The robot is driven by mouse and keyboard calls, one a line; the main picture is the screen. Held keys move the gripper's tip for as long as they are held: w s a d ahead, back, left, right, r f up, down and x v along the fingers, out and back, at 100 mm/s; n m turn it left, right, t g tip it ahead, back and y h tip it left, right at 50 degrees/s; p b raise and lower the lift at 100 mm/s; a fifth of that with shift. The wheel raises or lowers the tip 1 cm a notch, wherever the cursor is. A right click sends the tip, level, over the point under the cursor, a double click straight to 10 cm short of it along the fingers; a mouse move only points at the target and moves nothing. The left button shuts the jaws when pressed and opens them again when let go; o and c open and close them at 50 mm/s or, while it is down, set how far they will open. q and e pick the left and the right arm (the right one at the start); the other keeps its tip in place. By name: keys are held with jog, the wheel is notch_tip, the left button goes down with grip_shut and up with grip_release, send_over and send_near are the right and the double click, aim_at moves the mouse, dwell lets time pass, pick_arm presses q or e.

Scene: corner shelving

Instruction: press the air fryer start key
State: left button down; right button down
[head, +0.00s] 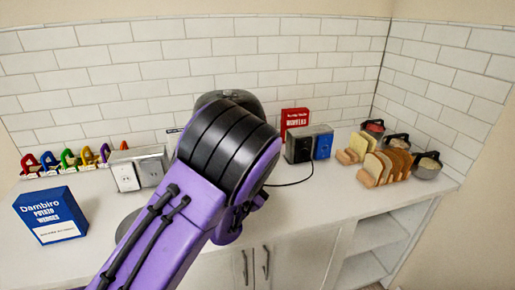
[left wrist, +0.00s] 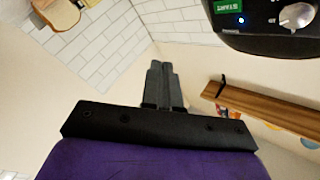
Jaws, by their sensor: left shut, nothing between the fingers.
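The air fryer (left wrist: 255,40) is a dark rounded body at the top right of the left wrist view, cut off by the edge. Its front shows a green START label (left wrist: 229,5), a small blue-lit spot (left wrist: 241,20) near it and a silver knob (left wrist: 298,15). In the head view only a dark rounded top (head: 228,95), likely the air fryer, shows behind my purple left arm. My left gripper (left wrist: 163,85) is shut and empty, apart in the picture from the panel. In the head view my arm hides it. My right gripper is out of view.
A tiled wall closes the back.

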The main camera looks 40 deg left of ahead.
pick_arm(q)
jog(key=w+a, duration=0.5)
jog(key=a, duration=0.3)
jog(key=shift+s+a, duration=0.1)
dwell(2.0)
jog(key=shift+w+a, duration=0.3)
jog(key=shift+a, duration=0.05)
jog(key=shift+w+a+b, duration=0.2)
jog(key=shift+a+b, duration=0.05)
jog(key=shift+b, duration=0.05)
dwell(0.8)
jog(key=shift+s+d, duration=0.5)
jog(key=shift+d, duration=0.1)
